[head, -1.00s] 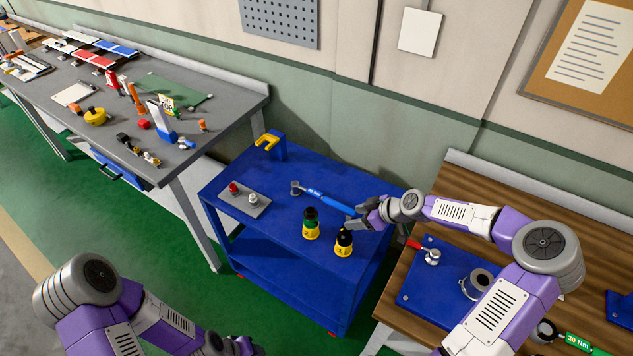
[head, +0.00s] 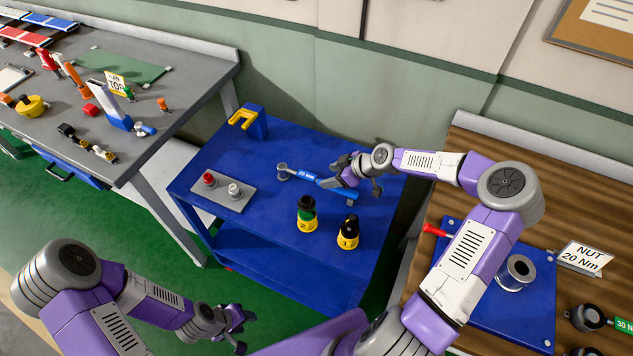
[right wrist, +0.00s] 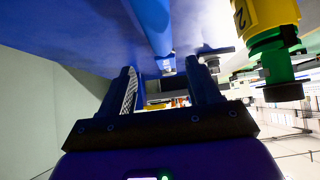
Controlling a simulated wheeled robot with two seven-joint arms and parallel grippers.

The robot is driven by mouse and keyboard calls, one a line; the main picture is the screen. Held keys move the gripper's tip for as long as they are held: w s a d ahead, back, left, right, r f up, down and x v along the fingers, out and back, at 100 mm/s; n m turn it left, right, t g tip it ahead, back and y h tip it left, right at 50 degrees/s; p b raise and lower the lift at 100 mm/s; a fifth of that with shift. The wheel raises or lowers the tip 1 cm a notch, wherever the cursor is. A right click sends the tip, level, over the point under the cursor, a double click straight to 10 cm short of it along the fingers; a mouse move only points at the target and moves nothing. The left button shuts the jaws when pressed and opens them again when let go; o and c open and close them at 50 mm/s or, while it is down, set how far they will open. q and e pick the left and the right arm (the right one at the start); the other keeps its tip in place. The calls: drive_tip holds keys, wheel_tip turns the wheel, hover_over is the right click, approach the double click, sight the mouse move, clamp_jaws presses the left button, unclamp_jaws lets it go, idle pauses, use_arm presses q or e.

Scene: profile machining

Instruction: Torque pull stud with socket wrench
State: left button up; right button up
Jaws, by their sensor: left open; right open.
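A blue-handled torque wrench (head: 307,176) marked 20 Nm lies on the blue cart, its grey socket head at the left end. My right gripper (head: 357,177) is open at the handle's right end. In the right wrist view the blue handle (right wrist: 152,25) shows beyond and between the open fingers (right wrist: 163,88); I cannot tell whether they touch it. My left gripper (head: 236,327) is open and empty at the bottom, away from the cart. A grey plate (head: 203,193) holds a red-topped and a grey small part, possibly pull studs.
Yellow-based holders numbered 2 (head: 307,217) and 1 (head: 348,235) stand in front of the wrench. A yellow fork (head: 243,118) sits on a blue block behind. The wooden bench at right bears a ring fixture (head: 516,272), a NUT 20 Nm sign (head: 582,258) and a 30 Nm wrench (head: 588,319).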

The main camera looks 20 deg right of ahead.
sight(317, 184)
drive_tip(key=x, duration=0.2)
drive_tip(key=b+x, duration=0.1)
drive_tip(key=x, duration=0.2)
drive_tip(key=shift+s+a+f, duration=0.15)
drive_tip(key=shift+a+f, duration=0.1)
drive_tip(key=shift+f, duration=0.15)
drive_tip(key=shift+r, duration=0.1)
clamp_jaws()
